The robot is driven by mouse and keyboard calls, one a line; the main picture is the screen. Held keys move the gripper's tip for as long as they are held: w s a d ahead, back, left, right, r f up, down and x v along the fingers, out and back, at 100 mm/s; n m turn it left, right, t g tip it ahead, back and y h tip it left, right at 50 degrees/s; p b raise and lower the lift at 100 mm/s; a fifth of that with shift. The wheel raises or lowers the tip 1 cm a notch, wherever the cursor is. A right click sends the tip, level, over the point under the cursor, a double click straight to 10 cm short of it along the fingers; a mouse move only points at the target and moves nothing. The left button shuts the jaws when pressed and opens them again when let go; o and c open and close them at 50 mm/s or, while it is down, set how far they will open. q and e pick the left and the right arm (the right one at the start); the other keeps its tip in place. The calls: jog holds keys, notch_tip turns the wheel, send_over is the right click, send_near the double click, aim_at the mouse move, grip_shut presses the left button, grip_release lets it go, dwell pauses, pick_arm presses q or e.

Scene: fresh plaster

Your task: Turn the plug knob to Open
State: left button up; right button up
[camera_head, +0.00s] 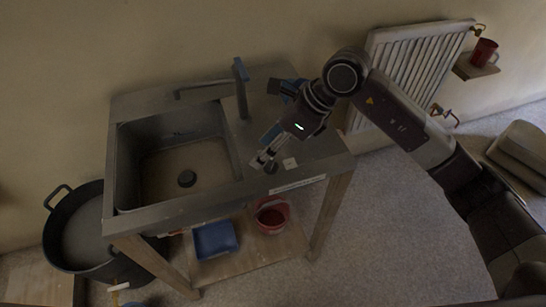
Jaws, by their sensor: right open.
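The plug knob (271,168) is a small dark round knob on the sink's grey top, right of the basin near the front edge. A small pale label (290,163) sits just right of it; its markings are too small to read. My right gripper (264,160) reaches down from the upper right, open, with its fingertips close at the knob. I cannot tell whether they touch it or stand around it. A dark round drain plug (186,178) lies on the basin floor. My left gripper is not in view.
The sink (128,222) has a tall tap (241,85) behind the basin. A blue item (271,133) lies partly hidden behind my gripper. A red bucket (271,214) and blue tray (214,240) are on the lower shelf. A radiator (440,55) is on the wall behind my arm.

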jog(key=h, duration=0.2)
send_near(271, 161)
jog(key=f, duration=0.1)
jog(key=p+x, duration=0.2)
jog(key=x, duration=0.5)
jog(key=shift+a+f, duration=0.25)
jog(key=shift+a, duration=0.1)
